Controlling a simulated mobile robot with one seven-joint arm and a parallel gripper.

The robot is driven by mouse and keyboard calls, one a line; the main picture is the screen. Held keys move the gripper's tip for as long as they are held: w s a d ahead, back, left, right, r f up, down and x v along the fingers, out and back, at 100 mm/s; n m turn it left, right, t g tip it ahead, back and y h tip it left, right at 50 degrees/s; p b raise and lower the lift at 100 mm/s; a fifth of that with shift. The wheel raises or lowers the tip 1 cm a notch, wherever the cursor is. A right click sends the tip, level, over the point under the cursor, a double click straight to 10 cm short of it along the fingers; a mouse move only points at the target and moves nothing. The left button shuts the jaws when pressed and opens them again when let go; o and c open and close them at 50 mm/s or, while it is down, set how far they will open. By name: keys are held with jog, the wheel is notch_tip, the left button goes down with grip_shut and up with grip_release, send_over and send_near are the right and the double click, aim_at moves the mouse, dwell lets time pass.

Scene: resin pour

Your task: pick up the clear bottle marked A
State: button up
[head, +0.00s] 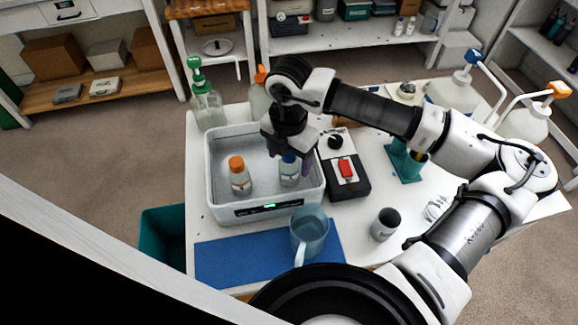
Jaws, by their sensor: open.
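Two small clear bottles stand upright in a white water-bath-like tub (214,190) with a lit green display. One bottle has an orange cap (240,178). The other has a blue cap (289,174). Their labels are too small to read, so I cannot tell which is marked A. My gripper (290,154) is open and points down over the blue-capped bottle, with its fingers at about the height of the cap. The gripper partly hides the cap, and I cannot tell whether the fingers touch it.
A blue mat (235,262) with a clear jug (310,232) lies in front of the tub. A black device with a red switch (346,172) stands right of it. A green-pump bottle (205,100) stands behind left.

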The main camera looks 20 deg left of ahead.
jog(key=shift+f, duration=0.6)
jog(key=c, duration=1.3)
jog(key=shift+r, duration=0.1)
